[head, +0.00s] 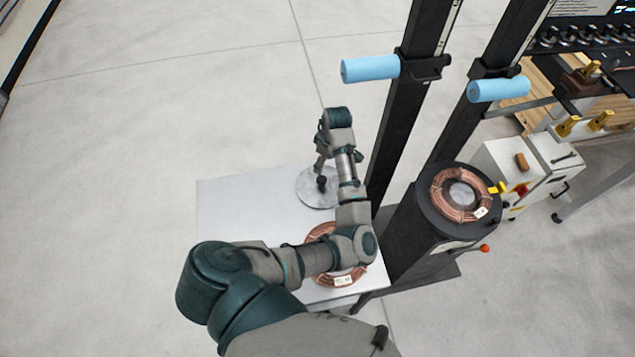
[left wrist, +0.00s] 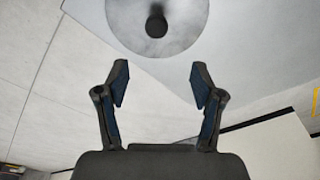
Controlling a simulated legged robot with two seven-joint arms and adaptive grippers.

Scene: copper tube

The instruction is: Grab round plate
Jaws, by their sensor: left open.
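The round plate (head: 312,200) is a grey disc with a dark knob (head: 322,183) at its centre. It lies on the white table near its right edge. My left gripper (head: 322,168) is above the plate, beside the knob in the head view, and partly hidden by my wrist. In the left wrist view the gripper (left wrist: 158,82) is open and empty. The plate (left wrist: 190,22) and its knob (left wrist: 157,25) are beyond the fingertips at the top of that view, apart from the fingers. My right gripper is not in view.
A copper coil (head: 322,232) is partly hidden under my arm on the table (head: 245,205). Another coil (head: 440,188) lies on a black round stand (head: 425,215). Dark posts (head: 402,115) with blue handles (head: 370,68) stand right of the plate. The table's left part is clear.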

